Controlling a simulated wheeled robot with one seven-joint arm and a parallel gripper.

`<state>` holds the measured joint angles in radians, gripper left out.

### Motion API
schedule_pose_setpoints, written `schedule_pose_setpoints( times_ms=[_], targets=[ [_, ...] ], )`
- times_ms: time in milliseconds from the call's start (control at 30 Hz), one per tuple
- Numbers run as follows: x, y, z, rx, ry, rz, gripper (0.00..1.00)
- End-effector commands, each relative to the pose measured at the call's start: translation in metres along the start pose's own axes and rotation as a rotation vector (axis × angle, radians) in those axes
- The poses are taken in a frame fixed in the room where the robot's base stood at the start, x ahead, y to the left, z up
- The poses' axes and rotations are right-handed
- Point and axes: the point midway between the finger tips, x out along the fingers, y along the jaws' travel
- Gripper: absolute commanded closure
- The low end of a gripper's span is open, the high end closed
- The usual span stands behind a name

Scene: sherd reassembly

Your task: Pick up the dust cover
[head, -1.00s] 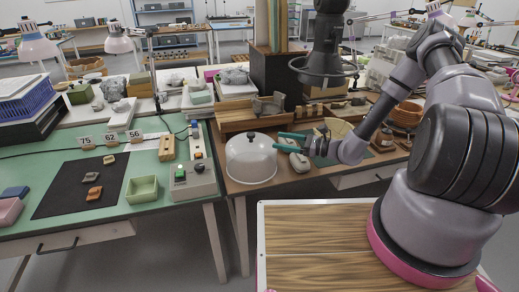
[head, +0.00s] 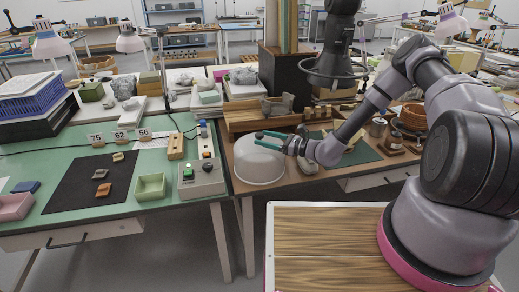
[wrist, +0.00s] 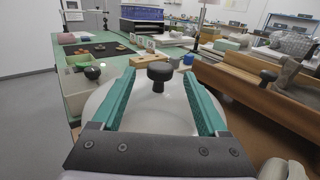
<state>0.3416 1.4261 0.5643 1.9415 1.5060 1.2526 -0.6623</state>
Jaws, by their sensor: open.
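The dust cover (head: 259,165) is a clear, whitish dome with a dark knob on top. It stands on the brown bench, close to the edge beside the green table. In the wrist view the dome (wrist: 160,108) fills the lower middle, and its black knob (wrist: 160,76) shows between my fingers, a little beyond the tips' near part. My gripper (head: 268,140) is at the top of the dome, with its teal fingers apart on either side of the knob. In the wrist view my gripper (wrist: 164,88) is open and holds nothing. Whether a finger touches the knob cannot be told.
A control box with buttons (head: 199,178) stands left of the dome on the green table. A wooden tray (head: 265,118) lies just behind the dome. A grey rounded object (head: 308,165) sits right of it. A black mat (head: 90,182) holds several sherds.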

Motion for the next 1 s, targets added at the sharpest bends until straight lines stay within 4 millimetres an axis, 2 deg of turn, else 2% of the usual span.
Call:
schedule_pose_setpoints(
  times_ms=[267, 300, 467, 1000],
  targets=[
    [0.0035, 0.0001, -0.0002, 0.001, 0.0, 0.0, 0.23],
    [0.0034, 0.0001, -0.0002, 0.001, 0.0, 0.0, 0.39],
    [0.0033, 0.0, -0.0002, 0.001, 0.0, 0.0, 1.0],
    [0.0031, -0.0001, -0.0002, 0.0, 0.0, 0.0, 1.0]
  ],
)
